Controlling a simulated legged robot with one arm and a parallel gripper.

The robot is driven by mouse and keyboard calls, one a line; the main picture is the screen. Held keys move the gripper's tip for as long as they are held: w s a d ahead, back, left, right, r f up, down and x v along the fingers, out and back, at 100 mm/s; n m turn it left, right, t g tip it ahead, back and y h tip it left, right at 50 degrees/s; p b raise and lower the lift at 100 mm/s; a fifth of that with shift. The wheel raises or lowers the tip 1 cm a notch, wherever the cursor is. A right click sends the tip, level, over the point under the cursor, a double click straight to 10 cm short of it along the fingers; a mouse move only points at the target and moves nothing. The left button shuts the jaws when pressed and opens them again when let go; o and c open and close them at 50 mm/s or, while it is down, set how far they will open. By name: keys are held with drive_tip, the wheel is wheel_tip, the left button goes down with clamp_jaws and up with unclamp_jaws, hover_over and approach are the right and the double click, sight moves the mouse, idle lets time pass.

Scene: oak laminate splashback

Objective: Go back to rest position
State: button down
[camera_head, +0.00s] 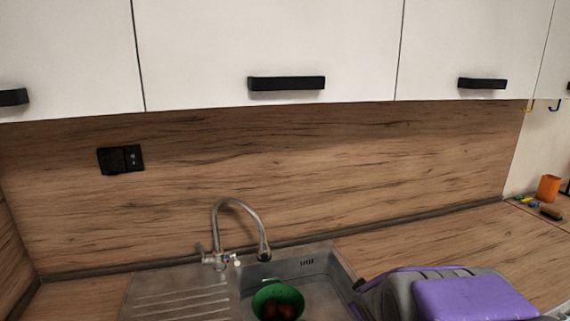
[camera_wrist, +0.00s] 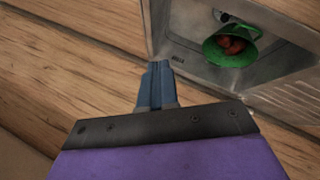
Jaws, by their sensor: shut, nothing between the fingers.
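My gripper (camera_wrist: 157,82) shows in the wrist view as two blue-grey fingers pressed together, shut and empty. It is over the wooden worktop (camera_wrist: 70,75), beside the sink's edge, and apart from the green colander. In the head view my purple and grey arm (camera_head: 470,297) is at the bottom right, folded low over the worktop; the fingers cannot be seen there.
A green colander (camera_head: 278,299) with reddish items inside sits in the metal sink (camera_head: 322,287); it also shows in the wrist view (camera_wrist: 231,57). A curved tap (camera_head: 240,203) rises behind it. White cabinets (camera_head: 270,45) hang above. An orange cup (camera_head: 548,188) stands far right.

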drive_tip(key=s+a+m+g, duration=0.1)
drive_tip(key=s+m+g, duration=0.1)
drive_tip(key=s, duration=1)
drive_tip(key=s+a+m+g+y, duration=0.1)
drive_tip(key=s+g, duration=0.4)
drive_tip(key=s, duration=0.7)
drive_tip(key=s+a+m+g, duration=0.3)
drive_tip(key=s+m, duration=0.1)
drive_tip(key=s, duration=0.8)
drive_tip(key=shift+s+a+y, duration=0.25)
drive_tip(key=shift+s+y, duration=0.05)
drive_tip(key=shift+s, duration=0.1)
